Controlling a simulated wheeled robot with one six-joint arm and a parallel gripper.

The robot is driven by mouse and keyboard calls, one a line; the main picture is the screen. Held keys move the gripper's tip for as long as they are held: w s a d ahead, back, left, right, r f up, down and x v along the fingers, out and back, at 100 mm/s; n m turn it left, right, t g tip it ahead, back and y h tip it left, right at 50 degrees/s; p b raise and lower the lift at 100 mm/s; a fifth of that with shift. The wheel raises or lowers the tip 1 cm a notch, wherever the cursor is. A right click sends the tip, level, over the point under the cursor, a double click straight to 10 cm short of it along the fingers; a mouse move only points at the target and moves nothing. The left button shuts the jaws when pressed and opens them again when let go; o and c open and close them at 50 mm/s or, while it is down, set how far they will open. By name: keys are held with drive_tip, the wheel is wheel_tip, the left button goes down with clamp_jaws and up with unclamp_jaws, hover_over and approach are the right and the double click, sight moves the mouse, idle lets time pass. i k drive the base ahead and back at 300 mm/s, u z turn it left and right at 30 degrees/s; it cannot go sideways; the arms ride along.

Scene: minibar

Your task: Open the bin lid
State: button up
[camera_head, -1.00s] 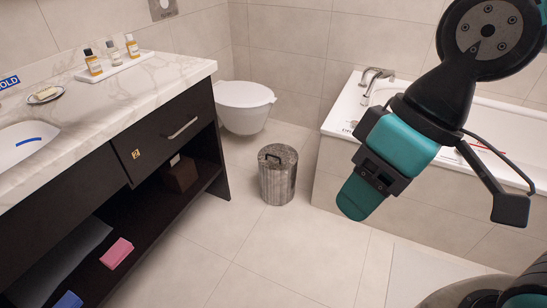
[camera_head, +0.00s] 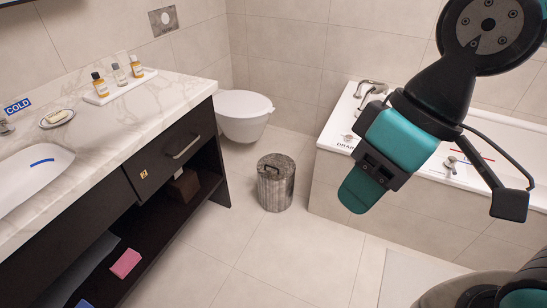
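A dark vanity (camera_head: 100,235) with a marble top stands at the left. A white toilet (camera_head: 243,114) is behind the bin, and a tiled bathtub (camera_head: 440,213) is at the right. The floor (camera_head: 237,245) in front of the bin is clear.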

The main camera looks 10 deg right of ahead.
sight(276, 163)
drive_tip(key=u, duration=0.05)
drive_tip(key=i, duration=2.05)
